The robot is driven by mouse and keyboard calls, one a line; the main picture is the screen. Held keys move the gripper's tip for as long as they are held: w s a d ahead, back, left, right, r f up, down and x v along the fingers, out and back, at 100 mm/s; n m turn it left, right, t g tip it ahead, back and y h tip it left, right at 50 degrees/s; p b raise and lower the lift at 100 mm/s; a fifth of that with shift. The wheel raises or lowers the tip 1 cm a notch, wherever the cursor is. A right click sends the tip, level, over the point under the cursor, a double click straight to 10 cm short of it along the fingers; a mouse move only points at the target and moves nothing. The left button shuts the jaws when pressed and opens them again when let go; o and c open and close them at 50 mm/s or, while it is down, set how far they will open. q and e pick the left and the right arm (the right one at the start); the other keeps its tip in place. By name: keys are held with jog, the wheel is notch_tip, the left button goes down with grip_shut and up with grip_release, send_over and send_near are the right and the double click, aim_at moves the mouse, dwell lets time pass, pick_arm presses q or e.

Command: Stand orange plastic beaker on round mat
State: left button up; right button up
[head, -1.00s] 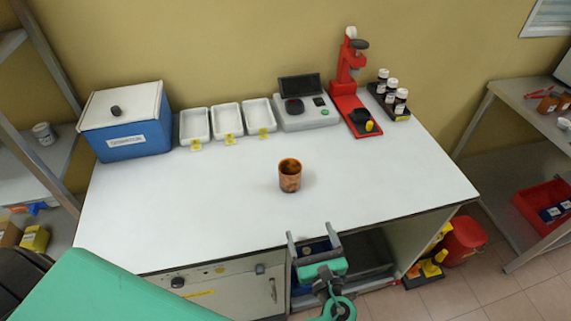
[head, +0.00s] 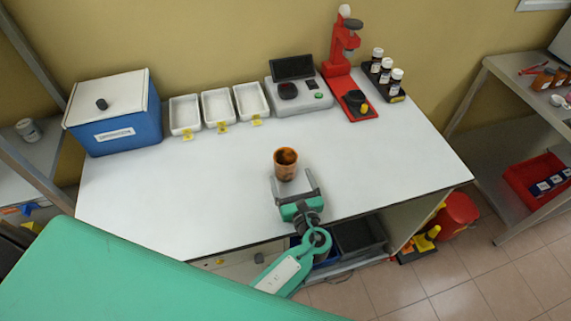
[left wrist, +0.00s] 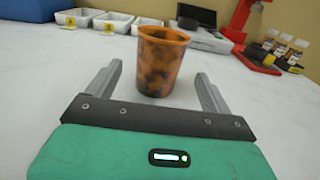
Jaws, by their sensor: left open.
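The orange plastic beaker (head: 286,164), with dark blotches, stands upright on the white bench top, front of its middle. It also shows in the left wrist view (left wrist: 161,62), ahead of the fingers. My left gripper (head: 294,180) is open and empty, its two fingers pointing at the beaker from the front edge side. In the left wrist view the fingers (left wrist: 158,85) lie on either side of the beaker's near part, with gaps on both sides. I cannot make out a round mat for certain. My right gripper is not in view.
A blue box with a white lid (head: 115,112), white trays (head: 218,107), a grey instrument (head: 299,96), a red stand (head: 342,70) and a rack of bottles (head: 387,77) line the back of the bench. The bench around the beaker is clear.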

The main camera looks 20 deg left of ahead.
aim_at(289, 173)
pick_arm(q)
jog(key=x, duration=0.2)
jog(key=p+x, duration=0.1)
jog(key=x, duration=0.1)
jog(key=shift+r+p, duration=0.25)
jog(key=shift+p, duration=0.05)
jog(key=shift+w+a+f, duration=0.15)
jog(key=shift+w+a, duration=0.05)
jog(key=shift+a, duration=0.05)
jog(key=c, duration=1.1)
jog(key=shift+c, duration=0.2)
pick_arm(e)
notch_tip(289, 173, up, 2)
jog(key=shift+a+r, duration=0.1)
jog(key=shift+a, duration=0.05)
